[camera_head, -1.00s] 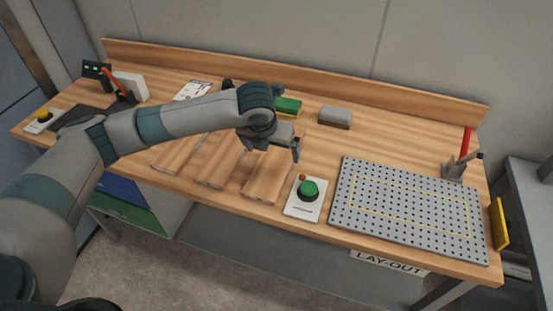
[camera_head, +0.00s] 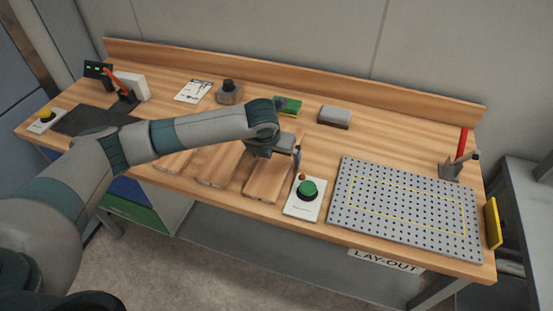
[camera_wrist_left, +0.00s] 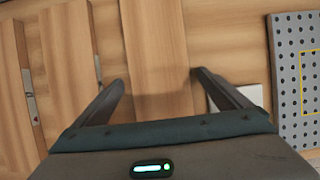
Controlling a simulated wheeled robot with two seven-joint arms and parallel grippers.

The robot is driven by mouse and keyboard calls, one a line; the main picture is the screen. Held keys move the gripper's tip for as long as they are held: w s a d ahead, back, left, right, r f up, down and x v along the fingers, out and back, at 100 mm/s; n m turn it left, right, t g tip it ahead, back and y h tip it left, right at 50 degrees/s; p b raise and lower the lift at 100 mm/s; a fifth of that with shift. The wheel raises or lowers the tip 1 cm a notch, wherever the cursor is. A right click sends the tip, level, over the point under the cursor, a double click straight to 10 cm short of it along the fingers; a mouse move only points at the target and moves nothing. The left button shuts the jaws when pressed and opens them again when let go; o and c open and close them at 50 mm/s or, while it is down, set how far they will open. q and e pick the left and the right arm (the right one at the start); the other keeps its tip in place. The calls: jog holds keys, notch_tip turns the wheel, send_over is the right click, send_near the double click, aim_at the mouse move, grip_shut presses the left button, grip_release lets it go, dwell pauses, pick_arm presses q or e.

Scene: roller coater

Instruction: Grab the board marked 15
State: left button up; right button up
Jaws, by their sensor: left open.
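Three wooden boards lie side by side on the bench: a left board (camera_head: 174,161), a middle board (camera_head: 217,170) and a right board (camera_head: 264,183). I cannot read a number on any of them. My left gripper (camera_head: 287,154) is over the far part of the right board, and my forearm hides the far parts of the others. In the left wrist view the open fingers (camera_wrist_left: 157,84) straddle the right board (camera_wrist_left: 156,35), with nothing held. The other two boards lie to the left there, with small metal pieces at their edges. My right gripper is not in view.
A green button box (camera_head: 305,199) stands just right of the right board. A perforated grey plate (camera_head: 405,207) lies further right. A knobbed grey box (camera_head: 229,93) stands back left.

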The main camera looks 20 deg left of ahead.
aim_at(278, 162)
pick_arm(q)
jog(key=c, duration=1.4)
jog(key=shift+o, duration=0.2)
jog(key=shift+r, duration=0.1)
jog(key=shift+w+r+b, duration=0.1)
jog(key=shift+r+b, duration=0.25)
jog(key=shift+r, duration=0.15)
jog(key=r, duration=0.1)
jog(key=r+b, duration=0.1)
jog(key=r, duration=0.1)
jog(key=shift+s+d+r+b, duration=0.15)
jog(key=shift+s+d+b, duration=0.15)
jog(key=shift+d, duration=0.1)
jog(key=s+d+r+b, duration=0.3)
jog(key=s+d+r, duration=0.3)
jog(key=d, duration=0.2)
jog(key=shift+s+d+r, duration=0.15)
jog(key=shift+d+r, duration=0.15)
jog(key=shift+d, duration=0.05)
